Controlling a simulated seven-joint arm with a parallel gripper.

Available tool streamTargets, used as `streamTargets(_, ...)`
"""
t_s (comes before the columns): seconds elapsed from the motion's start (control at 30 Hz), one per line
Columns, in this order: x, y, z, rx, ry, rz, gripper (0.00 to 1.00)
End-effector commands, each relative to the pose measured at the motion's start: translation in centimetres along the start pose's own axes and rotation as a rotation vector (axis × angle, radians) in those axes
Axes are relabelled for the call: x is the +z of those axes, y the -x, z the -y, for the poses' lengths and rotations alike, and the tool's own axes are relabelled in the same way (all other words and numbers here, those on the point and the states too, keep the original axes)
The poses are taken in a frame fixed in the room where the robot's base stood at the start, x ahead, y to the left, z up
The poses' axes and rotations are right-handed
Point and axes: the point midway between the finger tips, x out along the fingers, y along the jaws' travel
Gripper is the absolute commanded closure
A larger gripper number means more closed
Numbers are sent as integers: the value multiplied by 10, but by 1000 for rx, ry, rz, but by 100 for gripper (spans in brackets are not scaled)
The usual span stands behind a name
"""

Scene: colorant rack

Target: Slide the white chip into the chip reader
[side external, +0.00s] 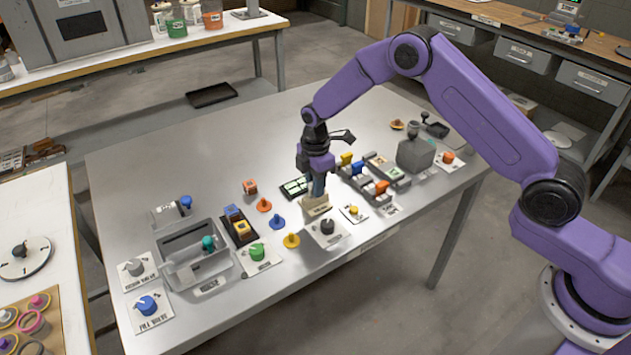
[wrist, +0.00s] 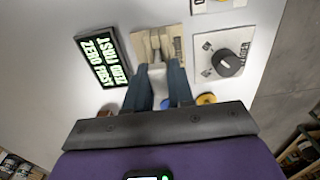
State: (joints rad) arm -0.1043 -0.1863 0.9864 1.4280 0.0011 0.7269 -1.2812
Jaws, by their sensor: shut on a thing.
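My gripper (side external: 317,192) points down over the front middle of the table, just above a beige block (side external: 314,207), which looks like the chip reader. In the wrist view my two dark fingers (wrist: 158,70) are closed around a small pale piece (wrist: 157,74), which looks like the white chip. The fingertips and chip lie against the near side of the beige block (wrist: 150,44). The fingers hide much of the chip, and I cannot tell whether it is in the block's slot. The chip cannot be made out in the side view.
A black display with green text (wrist: 101,62) lies left of the block. A plate with a black knob (wrist: 228,62) lies to its right. Orange, blue and yellow pegs (side external: 291,240) stand to the left, near a grey bin (side external: 178,274).

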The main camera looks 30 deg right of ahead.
Motion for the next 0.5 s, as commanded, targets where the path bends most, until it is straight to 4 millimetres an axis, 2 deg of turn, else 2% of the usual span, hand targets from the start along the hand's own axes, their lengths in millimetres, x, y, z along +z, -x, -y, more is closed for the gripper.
streamTargets(0.47,0,-10,0,0,0,0,100)
streamTargets(0.5,0,-11,0,0,0,0,74)
